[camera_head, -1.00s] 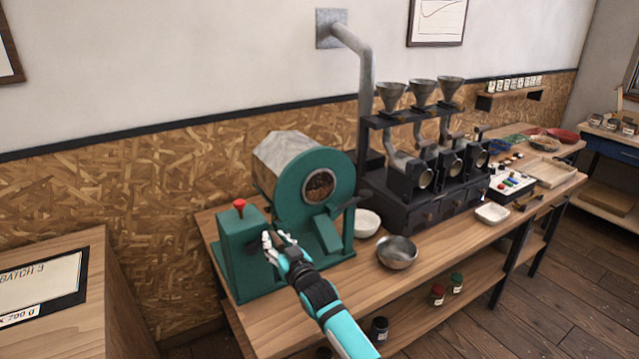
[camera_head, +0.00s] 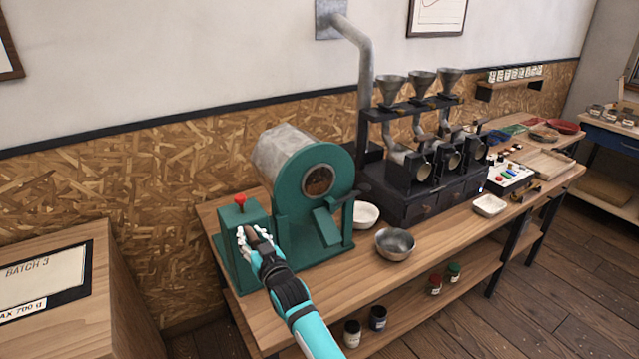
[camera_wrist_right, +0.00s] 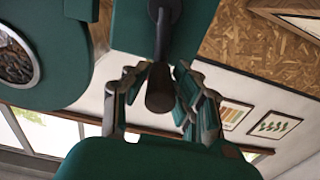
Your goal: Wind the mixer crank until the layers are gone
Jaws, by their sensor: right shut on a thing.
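The green mixer drum (camera_head: 300,165) stands on the wooden bench, with a round window (camera_head: 318,181) in its front showing brown beans. The window also shows at the left of the right wrist view (camera_wrist_right: 15,60). Left of the drum is its green crank housing (camera_head: 236,222) with a red knob (camera_head: 240,200) on top. My right gripper (camera_head: 253,238) is at the housing's front. In the right wrist view its fingers (camera_wrist_right: 160,95) are shut around the dark crank handle (camera_wrist_right: 160,88), on a dark arm. Whether the beans are layered is too small to tell. My left gripper is out of view.
A metal bowl (camera_head: 394,244) and a white bowl (camera_head: 365,214) stand right of the mixer. A dark machine with several funnels (camera_head: 423,82) stands farther right. Jars (camera_head: 378,318) sit on the lower shelf. A wooden cabinet (camera_head: 110,300) is at the front left.

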